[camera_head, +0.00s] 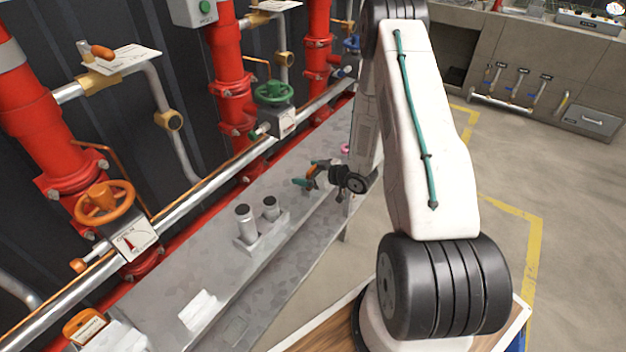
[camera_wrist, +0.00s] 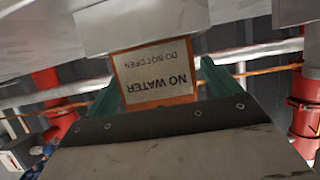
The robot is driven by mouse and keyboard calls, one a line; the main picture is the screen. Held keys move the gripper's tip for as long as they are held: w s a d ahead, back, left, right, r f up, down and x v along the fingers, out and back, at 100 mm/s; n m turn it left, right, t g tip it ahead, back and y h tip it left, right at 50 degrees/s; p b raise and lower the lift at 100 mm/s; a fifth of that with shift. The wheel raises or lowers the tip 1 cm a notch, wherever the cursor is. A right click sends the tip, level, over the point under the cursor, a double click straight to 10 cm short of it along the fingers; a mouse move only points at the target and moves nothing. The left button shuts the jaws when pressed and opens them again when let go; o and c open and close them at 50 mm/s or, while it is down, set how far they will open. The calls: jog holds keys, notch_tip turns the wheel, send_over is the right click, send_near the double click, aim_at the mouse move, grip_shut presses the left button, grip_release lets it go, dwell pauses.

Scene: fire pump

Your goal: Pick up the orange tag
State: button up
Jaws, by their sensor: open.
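An orange-edged tag (camera_wrist: 155,72) with a white face reading "NO WATER DO NOT OPEN" shows upside down in the wrist view. It sits between the two teal fingers of my open gripper (camera_wrist: 163,80), with a gap visible at its right side. Its lower part is hidden by the gripper body. In the head view my gripper (camera_head: 307,174) is above the far part of the grey bench, with a small orange patch between its fingers. Another orange tag-like piece (camera_head: 84,326) with a white label lies at the bottom left of the head view.
The grey bench (camera_head: 285,262) holds a block with two dark-topped cylinders (camera_head: 246,224) and a white block (camera_head: 198,310). Red pipes (camera_head: 228,70), an orange handwheel (camera_head: 104,202) and a green handwheel (camera_head: 273,94) line the wall behind. Open floor lies to the right.

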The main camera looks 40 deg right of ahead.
jog(key=c, duration=1.1)
jog(key=shift+r, duration=0.1)
